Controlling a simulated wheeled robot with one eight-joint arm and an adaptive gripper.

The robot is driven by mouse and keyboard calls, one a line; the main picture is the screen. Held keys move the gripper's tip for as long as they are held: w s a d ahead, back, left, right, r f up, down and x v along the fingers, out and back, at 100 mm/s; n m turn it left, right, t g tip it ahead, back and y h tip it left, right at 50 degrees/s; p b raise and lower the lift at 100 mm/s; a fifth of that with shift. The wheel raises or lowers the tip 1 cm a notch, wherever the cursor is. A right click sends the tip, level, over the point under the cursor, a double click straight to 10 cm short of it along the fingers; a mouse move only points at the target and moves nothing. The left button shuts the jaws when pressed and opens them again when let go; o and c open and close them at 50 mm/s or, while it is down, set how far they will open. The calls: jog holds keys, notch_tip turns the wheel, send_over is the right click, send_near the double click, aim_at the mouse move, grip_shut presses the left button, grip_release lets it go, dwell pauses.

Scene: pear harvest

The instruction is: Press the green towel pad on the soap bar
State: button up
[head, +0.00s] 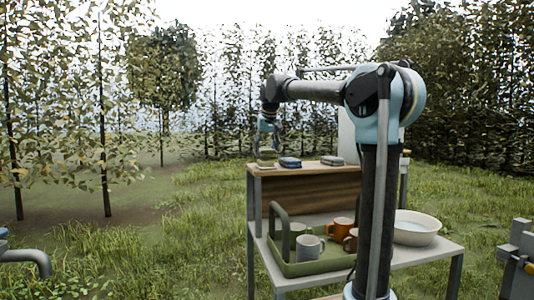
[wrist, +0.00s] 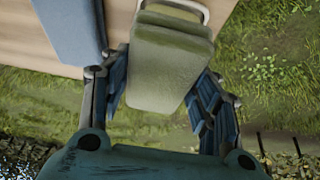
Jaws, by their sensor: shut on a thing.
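The green towel pad (wrist: 168,75) is between the two fingers of my gripper (wrist: 163,85) in the wrist view, and my gripper is shut on it. In the head view my gripper (head: 268,146) points down at the left end of the wooden shelf, with the pad (head: 265,162) small beneath it. A pale rounded rim (wrist: 185,6) shows at the pad's far end. I cannot tell whether the pad touches anything below.
A blue item (wrist: 72,25) lies left of the pad; dark folded items (head: 290,162) (head: 332,160) sit along the wooden shelf (head: 318,171). Below, a green tray (head: 295,268) holds several mugs, and a white basin (head: 415,228) stands at right. Grass lies beyond the shelf edge.

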jog(key=shift+f, duration=0.5)
dwell(1.4)
jog(key=shift+r, duration=0.15)
jog(key=shift+r, duration=3.4)
